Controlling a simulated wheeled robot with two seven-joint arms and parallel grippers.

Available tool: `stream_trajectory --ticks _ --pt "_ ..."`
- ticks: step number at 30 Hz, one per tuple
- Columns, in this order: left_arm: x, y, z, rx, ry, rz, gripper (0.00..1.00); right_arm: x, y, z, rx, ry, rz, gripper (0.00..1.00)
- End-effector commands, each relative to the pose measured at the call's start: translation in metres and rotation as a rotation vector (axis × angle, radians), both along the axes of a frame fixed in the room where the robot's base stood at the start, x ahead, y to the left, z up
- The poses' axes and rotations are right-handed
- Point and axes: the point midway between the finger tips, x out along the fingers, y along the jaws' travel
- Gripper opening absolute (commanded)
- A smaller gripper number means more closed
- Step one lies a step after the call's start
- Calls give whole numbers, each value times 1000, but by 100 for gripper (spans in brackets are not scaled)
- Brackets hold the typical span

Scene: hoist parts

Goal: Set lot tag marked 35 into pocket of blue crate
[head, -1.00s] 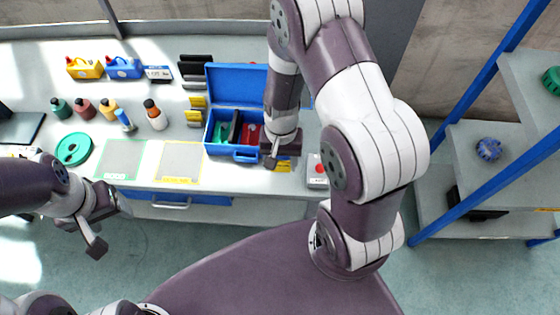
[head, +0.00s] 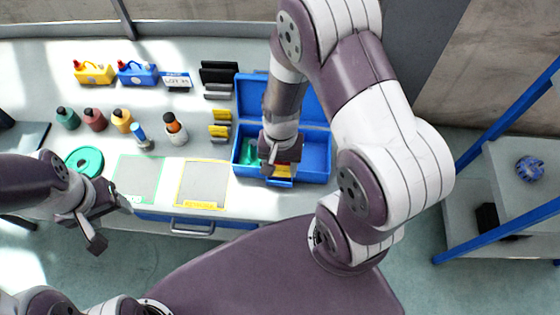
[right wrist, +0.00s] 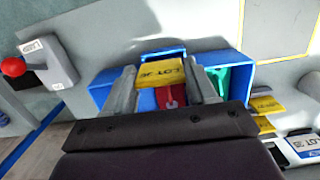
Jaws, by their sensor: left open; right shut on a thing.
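My right gripper (head: 280,168) is shut on a yellow lot tag (right wrist: 161,72). In the right wrist view the tag lies between the two fingers; its print starts with "LOT", and the digits are hard to read. The blue crate (head: 312,109) stands open on the bench with its lid raised at the back. The tag is in front of or above the crate's front wall; I cannot tell whether it touches. The pocket is not clearly seen. Inside the crate are a red thing (right wrist: 170,96) and a green thing (head: 248,152). My left gripper (head: 108,222) is open and empty, off the bench's front edge.
Left of the crate stand yellow tags (head: 220,124), dark holders (head: 218,78), a white-and-blue lot sign (head: 177,80) and several bottles (head: 95,119). Green-edged (head: 138,178) and yellow-edged mats (head: 203,184) lie in front.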

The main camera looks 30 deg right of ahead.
Motion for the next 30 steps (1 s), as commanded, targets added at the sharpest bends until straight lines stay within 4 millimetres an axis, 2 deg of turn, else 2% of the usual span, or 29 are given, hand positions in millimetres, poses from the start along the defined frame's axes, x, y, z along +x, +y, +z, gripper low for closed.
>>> stream_trajectory --ticks 1,23,30 --pt "0 0 -6 0 0 0 59 0 0 -5 -1 -1 0 24" --pt "0 0 0 0 -1 0 59 3 1 -4 0 0 0 24" --pt "1 0 -13 0 -1 0 59 0 0 -21 0 1 0 24"
